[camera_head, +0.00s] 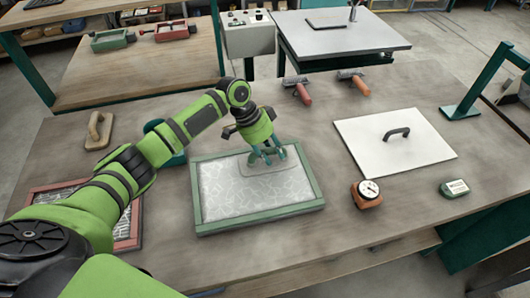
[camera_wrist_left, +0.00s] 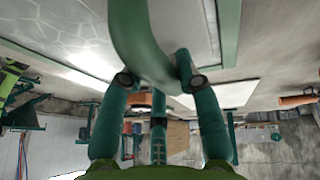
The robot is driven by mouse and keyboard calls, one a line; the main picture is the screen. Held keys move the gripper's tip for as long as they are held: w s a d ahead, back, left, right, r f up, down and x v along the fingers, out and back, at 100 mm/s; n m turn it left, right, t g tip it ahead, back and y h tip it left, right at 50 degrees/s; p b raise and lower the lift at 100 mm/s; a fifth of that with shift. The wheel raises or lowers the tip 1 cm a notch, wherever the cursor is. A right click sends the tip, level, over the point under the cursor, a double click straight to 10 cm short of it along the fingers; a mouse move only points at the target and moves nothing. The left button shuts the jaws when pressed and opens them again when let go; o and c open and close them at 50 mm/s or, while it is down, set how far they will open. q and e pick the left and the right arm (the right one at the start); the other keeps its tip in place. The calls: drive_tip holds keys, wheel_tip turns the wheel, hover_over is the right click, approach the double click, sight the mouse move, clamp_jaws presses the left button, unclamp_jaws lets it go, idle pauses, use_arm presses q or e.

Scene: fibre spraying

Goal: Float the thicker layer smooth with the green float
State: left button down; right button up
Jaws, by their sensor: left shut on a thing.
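A green-framed mould (camera_head: 262,216) lies on the table and holds a pale grey layer (camera_head: 235,205) with a net of light fibre-like lines. My left gripper (camera_head: 266,156) is over the mould's far right part, fingers pointing down. It is shut on the curved green handle (camera_wrist_left: 140,40) of the green float. The float's grey plate (camera_head: 262,171) shows under the fingers, low over or on the layer; I cannot tell whether it touches. The wrist view shows the fingers around the handle, with the layer (camera_wrist_left: 65,35) beyond. My right gripper is out of view.
A wooden float (camera_head: 98,130), a teal container (camera_head: 172,158) and a red-framed panel (camera_head: 128,232) are at left. Two trowels (camera_head: 302,94) (camera_head: 358,87) lie behind.

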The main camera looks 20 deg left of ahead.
sight(252, 153)
use_arm(q)
drive_tip(key=shift+s+a+p, duration=0.2)
drive_tip(key=shift+a+p, duration=0.05)
drive_tip(key=shift+p, duration=0.2)
drive_tip(key=shift+s+a+p, duration=0.65)
drive_tip(key=shift+a, duration=0.2)
drive_tip(key=shift+s+a+p, duration=0.6)
drive_tip(key=shift+a, duration=0.25)
drive_tip(key=shift+s+a+p, duration=0.45)
drive_tip(key=shift+s+a, duration=0.2)
drive_tip(key=shift+a, duration=0.15)
drive_tip(key=shift+s+a+p, duration=0.45)
drive_tip(key=shift+s+a, duration=0.15)
drive_tip(key=shift+a, duration=0.2)
drive_tip(key=shift+s+a+p, duration=0.4)
drive_tip(key=shift+s+a, duration=0.3)
drive_tip(key=shift+a, duration=0.25)
wheel_tip(252, 153, up, 3)
drive_tip(key=p, duration=0.2)
drive_tip(key=shift+w+p, duration=0.1)
drive_tip(key=shift+p, duration=0.25)
drive_tip(key=shift+r, duration=2.05)
